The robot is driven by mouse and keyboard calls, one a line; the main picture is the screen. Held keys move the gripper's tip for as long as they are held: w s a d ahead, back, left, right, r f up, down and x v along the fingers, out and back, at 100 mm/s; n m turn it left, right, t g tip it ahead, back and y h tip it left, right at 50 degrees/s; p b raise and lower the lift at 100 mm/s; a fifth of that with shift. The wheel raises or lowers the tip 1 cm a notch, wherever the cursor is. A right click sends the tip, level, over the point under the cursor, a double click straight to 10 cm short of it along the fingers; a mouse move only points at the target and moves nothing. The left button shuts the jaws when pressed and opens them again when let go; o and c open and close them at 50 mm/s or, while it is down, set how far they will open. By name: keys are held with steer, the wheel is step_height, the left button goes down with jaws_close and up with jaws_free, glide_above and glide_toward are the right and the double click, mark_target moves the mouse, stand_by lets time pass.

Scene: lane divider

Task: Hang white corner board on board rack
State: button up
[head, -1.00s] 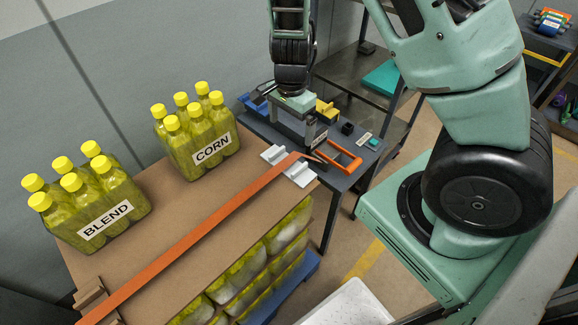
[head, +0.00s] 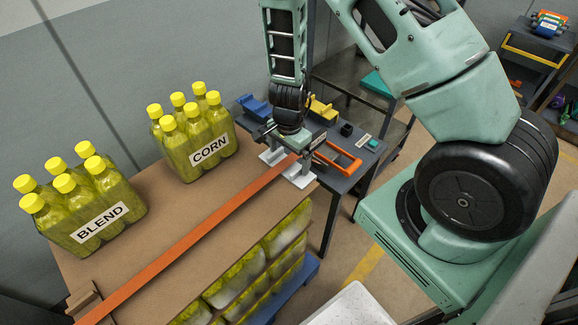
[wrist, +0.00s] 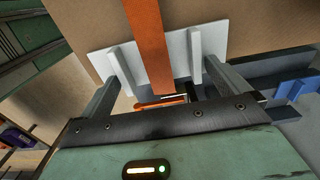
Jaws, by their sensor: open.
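The white corner board (head: 304,180) lies at the far right edge of the brown load top (head: 180,220), with an orange strap (head: 200,226) running across its middle. In the wrist view the white board (wrist: 215,40) shows two upright ribs, one on each side of the strap. My gripper (head: 287,156) is just above the board. In the wrist view my gripper (wrist: 170,78) is open, its fingers spread outside the two ribs, with no clear grip on them. My gripper hides part of the board in the head view. I cannot tell which thing is the board rack.
A dark table (head: 365,150) beyond the load holds an orange-handled tool (head: 338,158), a yellow piece (head: 320,110) and a blue piece (head: 255,107). Bottle packs labelled CORN (head: 195,140) and BLEND (head: 88,205) stand on the load. Metal shelves (head: 355,75) stand behind.

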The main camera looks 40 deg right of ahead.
mark_target(289, 164)
steer(key=c, duration=0.7)
steer(key=shift+c, duration=0.2)
steer(key=shift+r, duration=0.1)
step_height(289, 164, up, 10)
steer(key=p, duration=0.2)
